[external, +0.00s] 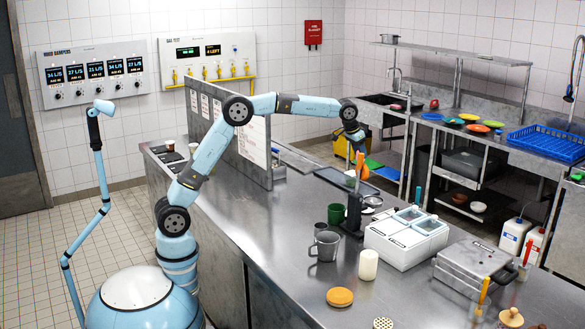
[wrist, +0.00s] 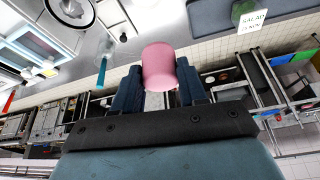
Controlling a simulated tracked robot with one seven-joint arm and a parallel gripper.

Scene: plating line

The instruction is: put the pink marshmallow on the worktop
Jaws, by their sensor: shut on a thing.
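The pink marshmallow (wrist: 158,66) is between the two dark fingers of my gripper (wrist: 157,86) in the wrist view. The gripper is shut on it, and its far end sticks out past the fingertips. In the external view my gripper (external: 355,143) is at the end of the arm, above the far side of the steel worktop (external: 275,235). The marshmallow cannot be made out clearly there. The worktop surface also shows at the top of the wrist view.
On the worktop stand a grey mug (external: 326,246), a green cup (external: 336,214), a white cylinder (external: 368,265), a white lidded container (external: 395,243) and a press-like appliance (external: 474,266). A dark tray (external: 338,181) is near my gripper. The worktop's left-middle part is clear.

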